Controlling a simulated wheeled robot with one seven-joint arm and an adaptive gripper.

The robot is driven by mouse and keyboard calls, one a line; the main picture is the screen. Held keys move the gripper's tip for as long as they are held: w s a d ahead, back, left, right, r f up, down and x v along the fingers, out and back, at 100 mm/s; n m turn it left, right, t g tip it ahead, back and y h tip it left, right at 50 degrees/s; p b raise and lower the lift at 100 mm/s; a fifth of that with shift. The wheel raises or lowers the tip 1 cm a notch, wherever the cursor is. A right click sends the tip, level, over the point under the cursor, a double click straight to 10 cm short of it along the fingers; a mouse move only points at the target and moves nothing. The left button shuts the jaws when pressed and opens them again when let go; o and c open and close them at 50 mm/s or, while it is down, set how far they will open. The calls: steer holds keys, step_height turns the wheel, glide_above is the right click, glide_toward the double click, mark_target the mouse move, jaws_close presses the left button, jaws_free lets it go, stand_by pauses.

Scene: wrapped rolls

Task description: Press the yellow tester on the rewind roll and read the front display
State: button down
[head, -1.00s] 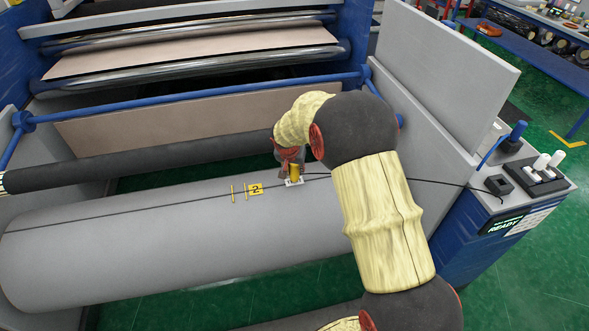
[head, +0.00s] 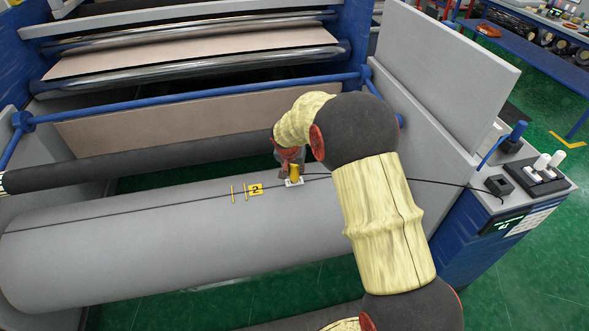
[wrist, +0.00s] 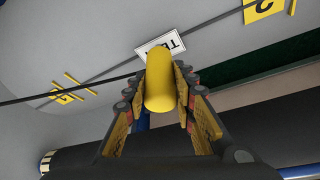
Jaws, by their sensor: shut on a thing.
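The grey rewind roll (head: 130,245) lies across the front of the machine. The yellow tester (head: 295,174) stands on it at a white label, right of the mark "2" (head: 256,189). My gripper (wrist: 161,85) is shut on the yellow tester (wrist: 166,82), with a finger on each side of it in the wrist view. The tester's tip is at the white label (wrist: 158,48), which is partly covered. The front display (head: 502,224) on the blue cabinet is lit with short greenish characters, too small to read surely; the larger line may be "61".
A black cable (head: 440,182) runs from the tester to a console top with a dark block (head: 499,185) and white-topped parts (head: 550,163). A tall grey side panel (head: 450,75) stands right of my arm. A dark roller (head: 130,164) lies behind the roll.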

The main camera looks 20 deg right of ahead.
stand_by(0.3)
steer(key=shift+r+p, duration=2.1)
steer(key=shift+r, duration=1.9)
